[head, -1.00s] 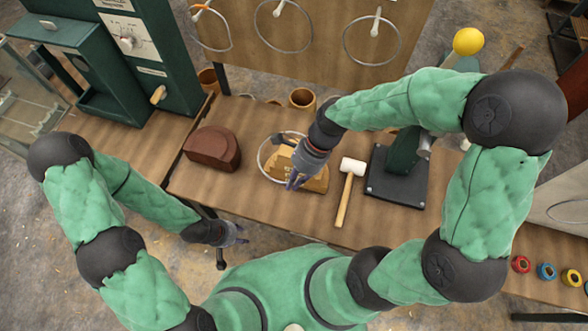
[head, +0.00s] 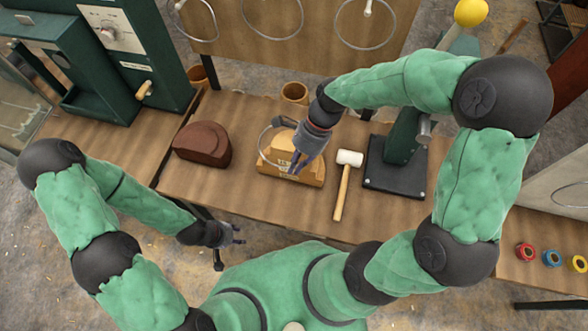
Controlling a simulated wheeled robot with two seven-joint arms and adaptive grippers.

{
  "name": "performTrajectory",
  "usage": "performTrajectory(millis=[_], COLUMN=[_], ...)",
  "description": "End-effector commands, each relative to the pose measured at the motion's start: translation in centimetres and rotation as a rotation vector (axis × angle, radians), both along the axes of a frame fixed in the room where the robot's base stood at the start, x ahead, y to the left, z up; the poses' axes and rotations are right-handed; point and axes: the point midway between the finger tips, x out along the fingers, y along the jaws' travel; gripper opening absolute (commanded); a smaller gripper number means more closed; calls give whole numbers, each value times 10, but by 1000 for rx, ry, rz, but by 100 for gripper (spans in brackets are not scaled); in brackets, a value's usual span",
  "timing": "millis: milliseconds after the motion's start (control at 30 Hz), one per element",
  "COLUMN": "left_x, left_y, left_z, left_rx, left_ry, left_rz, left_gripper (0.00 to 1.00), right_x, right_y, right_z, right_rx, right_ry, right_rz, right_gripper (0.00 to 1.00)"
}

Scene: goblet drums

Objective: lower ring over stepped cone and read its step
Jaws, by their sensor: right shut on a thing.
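A tan wooden stepped block (head: 279,171), the likely stepped cone, stands on the workbench. A thin grey metal ring (head: 261,142) overlaps its left and back side. Part of the ring is hidden behind my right gripper (head: 297,164), which is over the block, fingers pointing down, shut on the ring. I cannot tell whether the ring is above the block or touching it. The step marks are too small to read. My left gripper (head: 236,233) is in front of the bench edge, away from the block; its fingers look apart and empty.
A dark red-brown block (head: 202,145) sits left of the stepped block. A white-headed mallet (head: 346,180) and a dark metal stand (head: 395,178) are to its right. A small pot (head: 294,93) stands behind. Several rings hang on a board (head: 300,52) at the back.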

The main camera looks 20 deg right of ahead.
Motion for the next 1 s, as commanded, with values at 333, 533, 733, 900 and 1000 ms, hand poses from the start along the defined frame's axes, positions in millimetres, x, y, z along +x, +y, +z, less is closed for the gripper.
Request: performTrajectory(millis=[333,533,733,900,1000], left_x=[0,0,0,0,0], left_y=[0,0,0,0,0], left_z=[-18,-21,-22,-22,-22], left_rx=[0,0,0,0,0], left_ry=[0,0,0,0,0], left_rz=[0,0,0,0,0], left_gripper=[40,40,40,40,40], right_x=[12,12,12,13,13], right_y=[-8,-8,-8,-8,-8], right_z=[-21,-34,-41,-42,-42], right_rx=[0,0,0,0,0], right_ry=[0,1,0,-1,-1], right_rz=[0,0,0,0,0], right_gripper=[0,0,0,0,0])
